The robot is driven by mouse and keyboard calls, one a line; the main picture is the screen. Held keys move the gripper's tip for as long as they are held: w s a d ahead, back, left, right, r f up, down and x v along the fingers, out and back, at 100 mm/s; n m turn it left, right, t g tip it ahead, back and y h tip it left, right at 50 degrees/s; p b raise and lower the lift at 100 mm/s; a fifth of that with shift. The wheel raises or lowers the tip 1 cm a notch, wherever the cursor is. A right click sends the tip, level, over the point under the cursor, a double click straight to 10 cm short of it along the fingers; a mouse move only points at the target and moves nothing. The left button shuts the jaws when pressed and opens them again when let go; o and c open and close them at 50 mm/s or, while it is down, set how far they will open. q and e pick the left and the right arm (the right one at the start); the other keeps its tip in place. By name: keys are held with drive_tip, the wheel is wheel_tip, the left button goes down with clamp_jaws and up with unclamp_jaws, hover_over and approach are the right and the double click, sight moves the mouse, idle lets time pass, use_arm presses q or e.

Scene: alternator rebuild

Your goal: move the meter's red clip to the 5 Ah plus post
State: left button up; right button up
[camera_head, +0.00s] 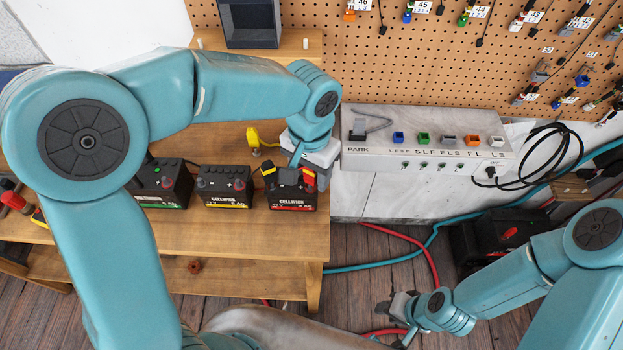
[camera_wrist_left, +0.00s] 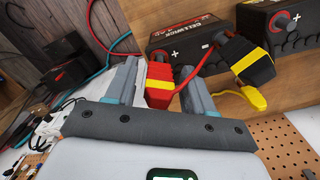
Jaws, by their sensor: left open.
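The red clip (camera_head: 309,181) is at the right end of the red-labelled battery (camera_head: 291,198) in the head view. In the left wrist view the red clip (camera_wrist_left: 160,87), with a yellow band, lies between the two fingers of my left gripper (camera_wrist_left: 157,88). That gripper (camera_head: 300,172) is open around it; contact cannot be told. A black clip with a yellow band (camera_wrist_left: 249,62) is on the same battery. The middle battery (camera_head: 224,188) has a yellow label and a red post; its rating is too small to read surely. My right gripper (camera_head: 404,310) hangs low over the floor, its jaws unclear.
A green-labelled battery (camera_head: 163,184) stands left on the wooden bench (camera_head: 240,250). A yellow clip-like part (camera_head: 254,140) stands behind the batteries. A grey switch box (camera_head: 425,140) is to the right. Red and teal hoses cross the floor (camera_head: 370,270).

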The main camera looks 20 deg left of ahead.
use_arm(q)
drive_tip(key=shift+s+d+r, duration=0.1)
drive_tip(key=shift+d, duration=0.05)
drive_tip(key=c, duration=0.8)
drive_tip(key=shift+o, duration=0.2)
drive_tip(key=shift+r, duration=0.3)
wheel_tip(320, 180, up, 4)
drive_tip(key=p, duration=0.3)
drive_tip(key=shift+f, duration=0.3)
